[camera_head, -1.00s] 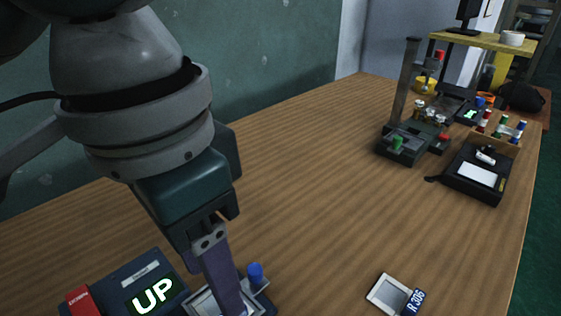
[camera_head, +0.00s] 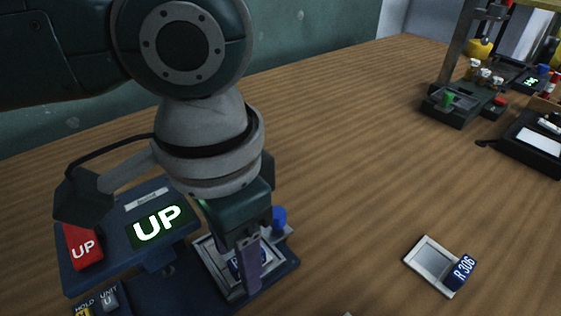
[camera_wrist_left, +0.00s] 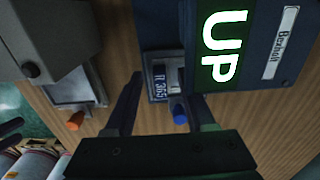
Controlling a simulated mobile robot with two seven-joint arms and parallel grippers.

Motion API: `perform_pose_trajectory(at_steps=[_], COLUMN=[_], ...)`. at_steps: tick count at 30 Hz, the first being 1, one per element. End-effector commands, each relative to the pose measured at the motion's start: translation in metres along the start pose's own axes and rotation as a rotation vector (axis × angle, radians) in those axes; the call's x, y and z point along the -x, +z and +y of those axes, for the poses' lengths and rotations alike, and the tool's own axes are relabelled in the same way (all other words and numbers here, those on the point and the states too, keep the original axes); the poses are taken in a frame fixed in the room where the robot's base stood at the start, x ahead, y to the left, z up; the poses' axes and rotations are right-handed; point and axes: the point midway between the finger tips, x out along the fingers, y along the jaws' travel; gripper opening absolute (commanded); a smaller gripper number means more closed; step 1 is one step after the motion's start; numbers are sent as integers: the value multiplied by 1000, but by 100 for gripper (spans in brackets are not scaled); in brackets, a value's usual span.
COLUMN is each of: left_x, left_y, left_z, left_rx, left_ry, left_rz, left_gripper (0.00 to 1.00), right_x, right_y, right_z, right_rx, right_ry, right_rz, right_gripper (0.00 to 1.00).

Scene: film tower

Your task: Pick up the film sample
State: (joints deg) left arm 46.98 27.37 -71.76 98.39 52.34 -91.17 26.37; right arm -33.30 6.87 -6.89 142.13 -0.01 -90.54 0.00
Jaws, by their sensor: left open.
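A framed film sample with a blue label (camera_head: 262,266) sits in the tray at the right side of a dark blue device (camera_head: 195,290), partly hidden by my gripper. In the left wrist view its label (camera_wrist_left: 158,88) seems to read R 365. Another framed sample (camera_head: 432,262), labelled R 306, lies flat and apart on the table. My left gripper (camera_head: 248,278) points down over the device's tray. In the left wrist view it (camera_wrist_left: 163,80) is open, with its dark fingers on either side of the labelled sample. Whether they touch it, I cannot tell. My right gripper is out of view.
The device has a green UP display (camera_head: 159,224), a red UP block (camera_head: 84,246) and a blue knob (camera_head: 278,217) beside the tray. A post stand (camera_head: 452,103) and a black box (camera_head: 530,142) stand at the back right.

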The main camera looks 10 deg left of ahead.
Motion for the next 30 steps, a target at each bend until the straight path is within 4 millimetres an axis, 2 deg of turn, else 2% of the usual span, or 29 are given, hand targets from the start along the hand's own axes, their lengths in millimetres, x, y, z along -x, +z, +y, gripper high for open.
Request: perform_pose_trajectory(at_steps=[6, 21, 30], left_x=[-1, 0, 0], left_y=[0, 0, 0], left_z=[0, 0, 0], left_rx=[0, 0, 0], left_ry=[0, 0, 0], left_rz=[0, 0, 0], left_gripper=[55, 0, 0], right_x=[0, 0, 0], right_y=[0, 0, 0], right_z=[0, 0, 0], right_rx=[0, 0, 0], right_ry=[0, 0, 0], right_rz=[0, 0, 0], right_gripper=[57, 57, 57])
